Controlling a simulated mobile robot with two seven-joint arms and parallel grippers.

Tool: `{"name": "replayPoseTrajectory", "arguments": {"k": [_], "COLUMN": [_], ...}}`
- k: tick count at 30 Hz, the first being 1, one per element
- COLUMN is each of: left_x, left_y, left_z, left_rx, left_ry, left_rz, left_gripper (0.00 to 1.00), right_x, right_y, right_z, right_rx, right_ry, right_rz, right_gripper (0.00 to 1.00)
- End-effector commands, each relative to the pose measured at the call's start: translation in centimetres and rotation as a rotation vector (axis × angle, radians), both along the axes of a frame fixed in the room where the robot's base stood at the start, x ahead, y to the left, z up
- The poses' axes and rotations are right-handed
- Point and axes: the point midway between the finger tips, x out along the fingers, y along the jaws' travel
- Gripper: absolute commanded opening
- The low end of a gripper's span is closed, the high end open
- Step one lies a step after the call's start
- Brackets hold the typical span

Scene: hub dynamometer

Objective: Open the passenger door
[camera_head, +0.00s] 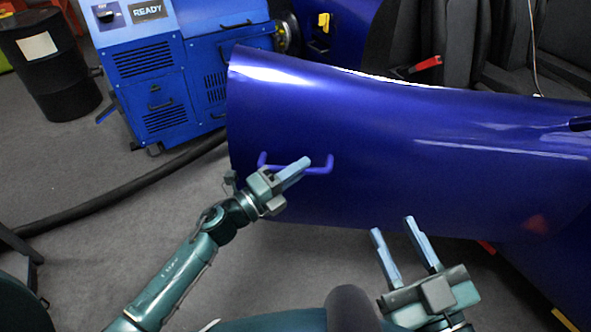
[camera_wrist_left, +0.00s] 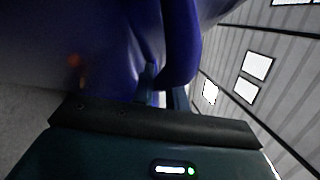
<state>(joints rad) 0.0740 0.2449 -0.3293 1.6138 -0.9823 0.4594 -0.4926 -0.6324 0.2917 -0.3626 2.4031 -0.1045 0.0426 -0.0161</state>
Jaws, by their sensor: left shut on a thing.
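The passenger door (camera_head: 400,140) is a large glossy dark blue panel standing out across the middle and right of the head view. Its blue bar handle (camera_head: 318,171) is near its left edge. My left gripper (camera_head: 297,172) is at the handle, its fingers shut on the bar. In the left wrist view the handle (camera_wrist_left: 181,45) curves down between the fingers (camera_wrist_left: 160,95). The fingertips are partly hidden there. My right gripper (camera_head: 393,228) is open and empty, below the door's lower edge, with its two fingers apart.
A blue dynamometer machine (camera_head: 165,65) marked READY and a black drum (camera_head: 50,65) stand at the upper left. A black hose (camera_head: 120,195) runs along the grey floor. Dark seats (camera_head: 430,40) show behind the door. Floor at left front is mostly clear.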

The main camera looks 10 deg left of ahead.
Motion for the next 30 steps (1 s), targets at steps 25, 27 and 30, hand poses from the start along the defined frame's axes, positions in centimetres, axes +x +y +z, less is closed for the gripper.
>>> {"name": "replayPoseTrajectory", "arguments": {"k": [25, 27, 30], "left_x": [0.02, -0.1, -0.71], "left_y": [0.03, 0.14, 0.76], "left_z": [0.02, -0.02, -0.2], "left_rx": [0.0, 0.0, 0.001], "left_ry": [0.0, 0.001, 0.002], "left_rz": [0.001, 0.001, 0.003], "left_gripper": [0.36, 0.36, 0.36], "right_x": [0.01, 0.0, 0.0], "right_y": [0.03, 0.02, 0.02], "right_z": [0.0, 0.04, 0.21], "right_rx": [0.001, 0.0, -0.002], "right_ry": [0.0, 0.0, -0.001], "right_rz": [0.0, 0.0, 0.0], "right_gripper": [0.36, 0.36, 0.36]}}
